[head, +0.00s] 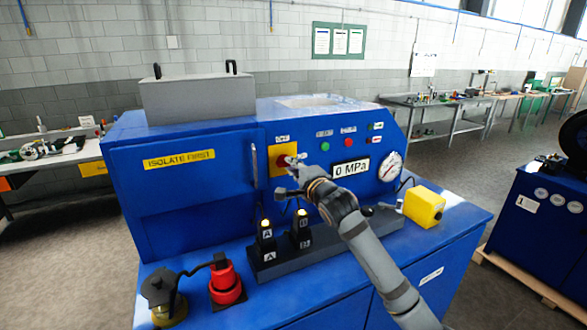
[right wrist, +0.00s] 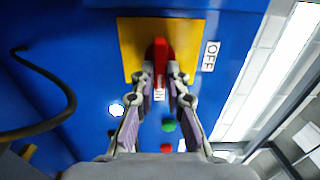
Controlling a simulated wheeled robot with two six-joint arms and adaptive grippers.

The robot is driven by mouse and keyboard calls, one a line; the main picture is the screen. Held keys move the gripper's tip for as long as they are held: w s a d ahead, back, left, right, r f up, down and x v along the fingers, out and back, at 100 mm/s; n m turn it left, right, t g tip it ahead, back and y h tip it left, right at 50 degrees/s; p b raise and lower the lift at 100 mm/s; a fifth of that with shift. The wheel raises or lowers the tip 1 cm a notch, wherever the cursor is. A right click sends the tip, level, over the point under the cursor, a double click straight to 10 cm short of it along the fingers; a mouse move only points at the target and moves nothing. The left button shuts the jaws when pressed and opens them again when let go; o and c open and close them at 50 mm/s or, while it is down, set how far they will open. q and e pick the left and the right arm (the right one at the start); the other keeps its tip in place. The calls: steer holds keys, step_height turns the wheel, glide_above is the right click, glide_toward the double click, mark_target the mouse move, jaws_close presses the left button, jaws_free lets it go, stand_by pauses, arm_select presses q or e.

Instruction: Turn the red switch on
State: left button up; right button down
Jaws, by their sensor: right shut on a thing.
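The red switch (head: 283,162) sits on a yellow plate (head: 276,171) on the front of the blue machine, mostly hidden behind my right gripper (head: 294,164) in the head view. In the right wrist view the red handle (right wrist: 160,50) stands out against the yellow plate (right wrist: 133,45). My right gripper (right wrist: 161,76) is shut on the handle, one finger on each side. The handle lies along the picture's vertical, in line with the ON label (right wrist: 159,89). The OFF label (right wrist: 210,56) is off to its side. My left gripper is not in view.
The blue machine (head: 190,188) also carries buttons, a 0 MPa display (head: 350,169) and a gauge (head: 390,167). On its ledge are black lit blocks (head: 266,240), a red connector (head: 226,283) and a yellow box (head: 424,206). A black cable (right wrist: 45,75) loops in the wrist view.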

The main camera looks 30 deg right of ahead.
steer(key=shift+r, duration=0.15)
stand_by(0.3)
steer(key=c, duration=1.7)
jaws_free()
steer(key=o, duration=0.3)
steer(key=shift+w+a, duration=0.1)
steer(key=shift+w, duration=0.1)
steer(key=shift+o, duration=0.2)
steer(key=shift+s+a, duration=0.15)
steer(key=shift+s, duration=1.75)
steer(key=shift+s+a, duration=0.1)
steer(key=shift+s, duration=1.75)
steer(key=shift+f, duration=0.2)
